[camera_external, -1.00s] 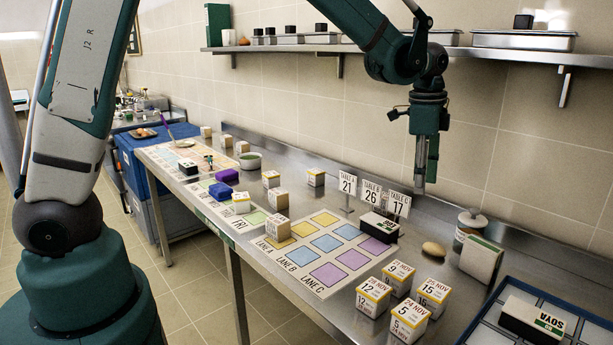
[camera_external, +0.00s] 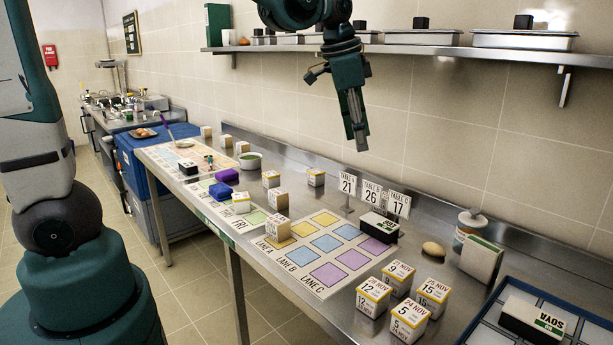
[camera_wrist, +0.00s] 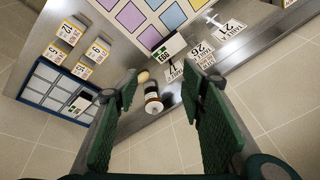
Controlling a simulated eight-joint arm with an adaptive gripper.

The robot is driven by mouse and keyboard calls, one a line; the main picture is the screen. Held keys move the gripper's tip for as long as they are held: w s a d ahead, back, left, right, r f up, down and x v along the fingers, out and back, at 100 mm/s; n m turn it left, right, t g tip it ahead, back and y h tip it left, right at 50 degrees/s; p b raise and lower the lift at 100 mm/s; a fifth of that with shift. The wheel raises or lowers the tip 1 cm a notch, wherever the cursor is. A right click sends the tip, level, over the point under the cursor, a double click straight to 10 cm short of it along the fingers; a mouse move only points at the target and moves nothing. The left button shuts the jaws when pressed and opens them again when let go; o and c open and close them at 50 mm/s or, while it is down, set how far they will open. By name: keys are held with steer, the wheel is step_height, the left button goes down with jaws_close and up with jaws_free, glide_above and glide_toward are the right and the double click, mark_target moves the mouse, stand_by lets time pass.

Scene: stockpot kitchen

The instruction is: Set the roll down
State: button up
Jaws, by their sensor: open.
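The roll (camera_external: 433,248) is a small tan oval lying on the steel counter, right of the black box and left of the white upright box. It also shows in the wrist view (camera_wrist: 143,76), small and far off beyond my fingers. My gripper (camera_external: 357,138) hangs high in the air, left of and well above the roll, over the back part of the counter. Its green fingers (camera_wrist: 162,90) are spread apart with nothing between them. Nothing touches the roll from above.
A black-topped box (camera_external: 379,228) sits on the lane mat (camera_external: 300,254) near the table number signs (camera_external: 371,194). A jar (camera_external: 469,227) and white box (camera_external: 481,260) stand right of the roll. Several dated boxes (camera_external: 399,277) sit in front. A wall shelf (camera_external: 440,50) runs behind my arm.

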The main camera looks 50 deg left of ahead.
steer(key=s+a+n+t, duration=0.2)
steer(key=s+a+n, duration=0.2)
steer(key=s, duration=0.7)
steer(key=s+a+n+t, duration=0.1)
steer(key=s+a+n, duration=0.3)
steer(key=s+a, duration=0.3)
steer(key=shift+s+a+t+y, duration=0.3)
steer(key=shift+s+a+t, duration=0.1)
steer(key=shift+s, duration=1.85)
steer(key=shift+f, duration=0.1)
stand_by(3.8)
